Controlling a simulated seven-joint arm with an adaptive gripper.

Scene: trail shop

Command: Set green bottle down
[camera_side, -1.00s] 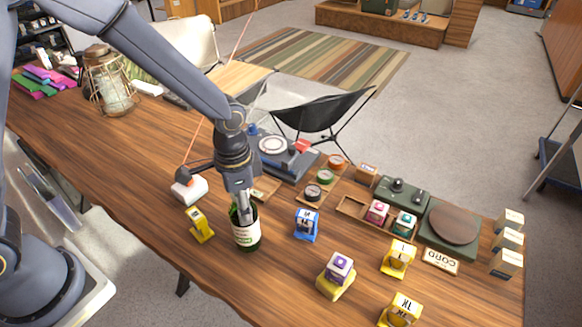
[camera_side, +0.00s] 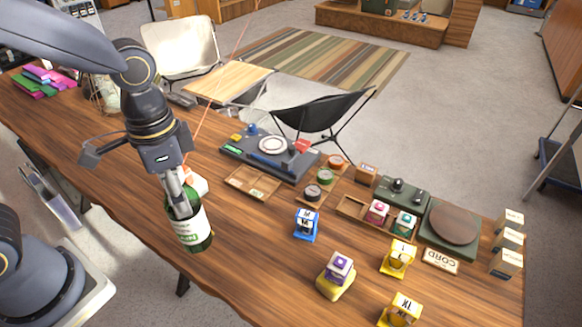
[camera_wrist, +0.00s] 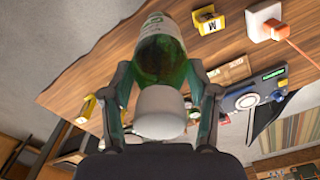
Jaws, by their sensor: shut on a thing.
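The green bottle (camera_side: 193,228) with a white label is held by my gripper (camera_side: 178,188) near the front edge of the wooden table. In the side view it is tilted, its neck leaning left and its base to the right. I cannot tell for sure whether its base touches the table. In the wrist view the bottle (camera_wrist: 160,58) points away from the camera, its pale cap (camera_wrist: 160,112) nearest. The fingers of my gripper (camera_wrist: 163,95) stand on either side of its neck. The fingers partly hide the bottle's neck in the side view.
A blue-and-white tag stand (camera_side: 306,225) is right of the bottle, with several yellow stands beyond. A wooden tray (camera_side: 252,183) lies behind it. Bare wood (camera_side: 245,255) lies right of the bottle.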

